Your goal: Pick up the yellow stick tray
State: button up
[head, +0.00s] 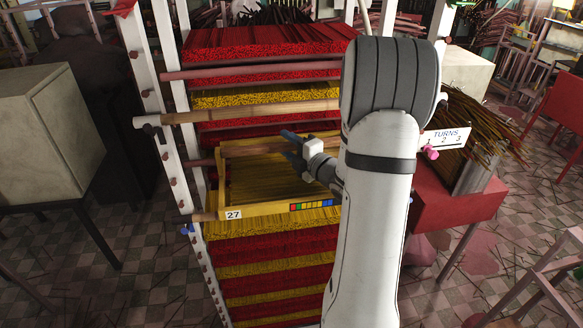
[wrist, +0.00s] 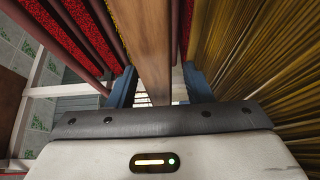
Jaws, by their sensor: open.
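The yellow stick tray (head: 268,210) sticks out of the rack at the middle, with a "27" label and a strip of colored squares on its front. Yellow sticks lie inside it. My gripper (head: 291,147) is over the tray's far end, its blue fingers apart. In the wrist view the open fingers (wrist: 160,72) straddle a brown wooden bar (wrist: 155,40), with a gap on each side. Yellow sticks (wrist: 260,60) show to its right. I cannot tell whether the bar is the tray's far wall or a rack bar. My arm hides the tray's right side.
White rack posts (head: 165,110) with wooden crossbars (head: 240,112) stand around stacked red and yellow stick layers (head: 270,268). A pale box (head: 45,130) stands at left.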

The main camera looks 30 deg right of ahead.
jog(key=shift+w+a, duration=0.1)
jog(key=shift+w, duration=0.25)
jog(key=shift+c, duration=0.3)
grip_shut()
